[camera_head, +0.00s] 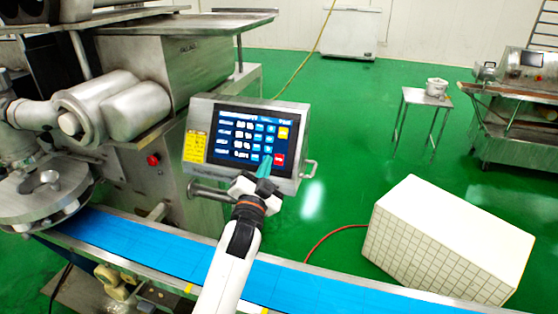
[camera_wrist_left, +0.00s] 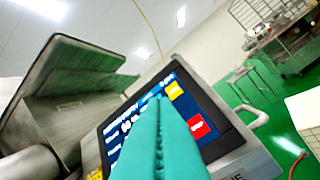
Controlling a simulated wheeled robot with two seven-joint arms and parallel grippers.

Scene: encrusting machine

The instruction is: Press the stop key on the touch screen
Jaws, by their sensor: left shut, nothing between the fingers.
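The touch screen (camera_head: 246,137) is set in a grey metal panel on the machine. It shows rows of blue and white keys, a yellow key (camera_head: 284,133) at the upper right and the red stop key (camera_head: 278,159) at the lower right. My left gripper (camera_head: 264,167) is shut and empty, with its teal fingertips in front of the screen's lower right part, just left of the red key. In the left wrist view the fingers cover the screen's middle, and the red key (camera_wrist_left: 198,127) shows to their right. I cannot tell whether the tips touch the screen. My right gripper is not in view.
A blue conveyor belt (camera_head: 150,243) runs below the panel, under my left arm. A red button (camera_head: 153,160) sits on the machine body left of the screen. A white tiled block (camera_head: 450,235) stands on the green floor at the right. A small metal table (camera_head: 427,98) stands behind it.

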